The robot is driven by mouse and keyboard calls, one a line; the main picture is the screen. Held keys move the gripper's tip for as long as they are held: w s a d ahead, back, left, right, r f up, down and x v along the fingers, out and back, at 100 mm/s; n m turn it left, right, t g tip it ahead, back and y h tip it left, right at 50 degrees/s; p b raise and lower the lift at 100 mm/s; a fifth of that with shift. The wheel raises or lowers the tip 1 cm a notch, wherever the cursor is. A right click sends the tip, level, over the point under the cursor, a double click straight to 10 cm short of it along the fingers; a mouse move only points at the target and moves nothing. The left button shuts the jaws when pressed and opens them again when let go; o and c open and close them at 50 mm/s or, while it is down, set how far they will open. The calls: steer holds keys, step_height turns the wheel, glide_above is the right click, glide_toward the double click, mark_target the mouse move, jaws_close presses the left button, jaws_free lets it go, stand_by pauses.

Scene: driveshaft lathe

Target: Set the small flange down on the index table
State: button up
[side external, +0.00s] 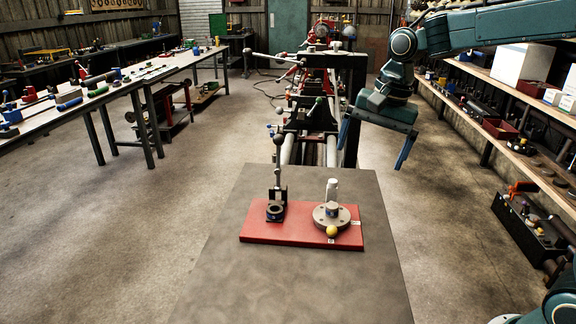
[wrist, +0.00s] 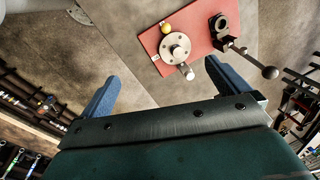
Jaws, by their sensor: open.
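I cannot tell which part is the small flange and which is the index table. The disc also shows in the wrist view (wrist: 170,42), with the cylinder (wrist: 187,72) pointing toward my gripper. My gripper (side external: 373,150) is open and empty, above and behind the plate, well apart from the disc. In the wrist view its two blue fingers (wrist: 160,72) are spread wide with nothing between them.
A dark fixture with a ring and ball-ended lever (side external: 276,205) stands left of the disc. A yellow ball (side external: 331,231) is at the disc's front edge. The grey tabletop (side external: 270,290) is clear around the plate. A lathe (side external: 310,120) stands behind.

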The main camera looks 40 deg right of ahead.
steer(key=s+a+n+t+h, duration=0.1)
steer(key=s+n+t, duration=0.2)
steer(key=s+n, duration=0.9)
steer(key=s, duration=1)
steer(key=shift+a+r+t, duration=0.15)
steer(key=shift+t, duration=0.15)
